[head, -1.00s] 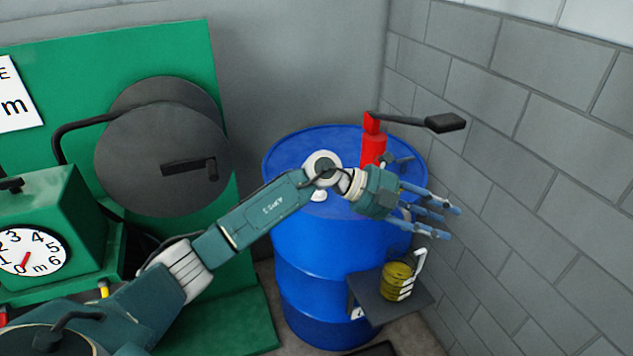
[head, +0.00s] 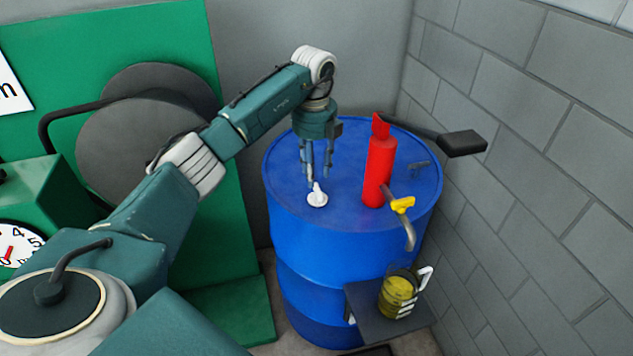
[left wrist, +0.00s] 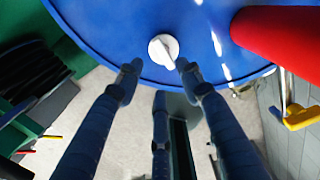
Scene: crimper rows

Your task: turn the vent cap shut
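The white vent cap (head: 317,197) sits on top of the blue drum (head: 345,255), near its left front edge, with a small raised grip. My left gripper (head: 317,182) points down just above and behind the cap. In the left wrist view the cap (left wrist: 163,49) lies just beyond the spread fingertips (left wrist: 158,70), on the blue drum top (left wrist: 110,25). The fingers are apart with nothing between them; I see no contact with the cap. My right gripper is in neither view.
A red pump (head: 378,172) with a black handle (head: 462,143) and yellow-handled spout (head: 402,205) stands on the drum, right of the cap. A jug of yellow liquid (head: 397,291) sits on a shelf (head: 365,315). A green reel stand (head: 225,225) is left; a block wall (head: 540,190) is right.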

